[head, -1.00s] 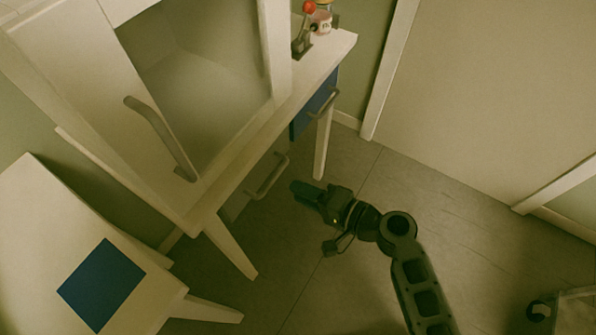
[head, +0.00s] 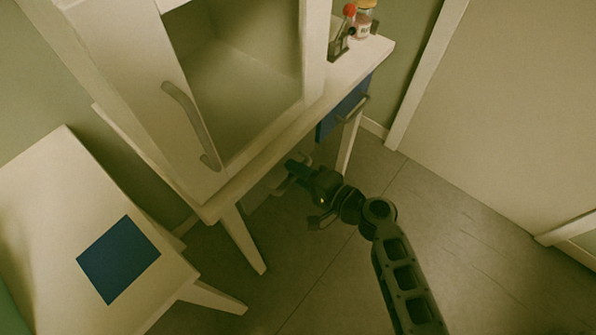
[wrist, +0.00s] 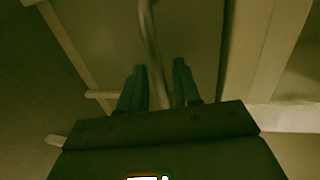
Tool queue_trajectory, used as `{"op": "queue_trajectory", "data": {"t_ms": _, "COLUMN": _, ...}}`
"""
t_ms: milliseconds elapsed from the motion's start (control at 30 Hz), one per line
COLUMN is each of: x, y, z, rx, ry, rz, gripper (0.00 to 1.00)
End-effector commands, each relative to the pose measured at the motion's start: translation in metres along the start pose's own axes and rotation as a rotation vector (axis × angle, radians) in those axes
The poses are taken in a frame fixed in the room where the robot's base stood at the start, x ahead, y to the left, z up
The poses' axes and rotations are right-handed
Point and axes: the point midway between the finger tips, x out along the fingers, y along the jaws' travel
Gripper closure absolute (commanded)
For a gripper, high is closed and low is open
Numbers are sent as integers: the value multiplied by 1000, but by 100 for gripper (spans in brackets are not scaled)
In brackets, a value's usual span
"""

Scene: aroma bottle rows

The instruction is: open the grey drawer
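The grey drawer (head: 258,192) is under the white table, partly hidden behind a table leg and my gripper. In the head view its handle (head: 279,187) shows beside my fingertips. My gripper (head: 292,172) is at the handle. In the wrist view the drawer's pale front (wrist: 190,35) lies ahead, and the handle bar (wrist: 149,38) runs down between the two fingers of my gripper (wrist: 160,72). The fingers are apart, with gaps beside the bar. I cannot see clear contact with it.
A cabinet with a long handle (head: 192,125) stands on the white table (head: 250,172). A blue drawer (head: 345,108) is to the right. A white stool with a blue square (head: 118,260) is at left. Floor (head: 440,240) at right is clear.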

Motion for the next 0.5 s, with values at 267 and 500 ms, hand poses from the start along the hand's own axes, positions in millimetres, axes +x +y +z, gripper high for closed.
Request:
{"op": "queue_trajectory", "data": {"t_ms": 267, "x": 0, "y": 0, "z": 0, "rx": 0, "ry": 0, "rz": 0, "gripper": 84}}
{"op": "queue_trajectory", "data": {"t_ms": 500, "x": 0, "y": 0, "z": 0, "rx": 0, "ry": 0, "rz": 0, "gripper": 100}}
